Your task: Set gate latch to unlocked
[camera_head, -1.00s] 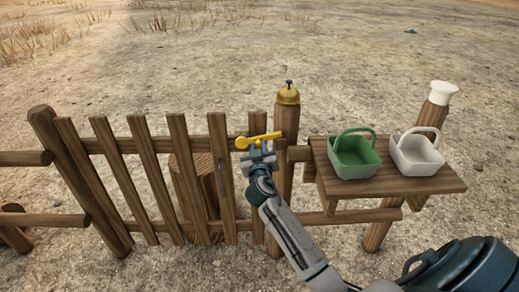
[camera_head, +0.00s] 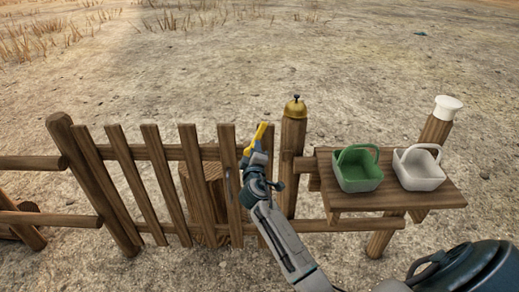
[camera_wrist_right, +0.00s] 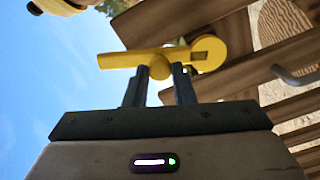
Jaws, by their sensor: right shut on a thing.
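The yellow gate latch (camera_head: 259,135) is on the wooden gate (camera_head: 188,137), at its right end beside the gate post (camera_head: 291,165). In the head view the latch is tilted steeply, its upper end up and to the right. My right gripper (camera_head: 253,152) is shut on the latch. In the right wrist view the yellow latch (camera_wrist_right: 165,57) lies across the picture with its round end at the right, and the two dark fingers of my right gripper (camera_wrist_right: 160,80) close around its middle. The fingers hide part of the latch. My left gripper is not in view.
A golden bell (camera_head: 296,107) sits on the gate post. To the right, a wooden shelf (camera_head: 345,203) holds a green basket (camera_head: 358,172) and a white basket (camera_head: 419,170). A post with a white cap (camera_head: 448,106) stands behind. A stump (camera_head: 203,190) is behind the gate.

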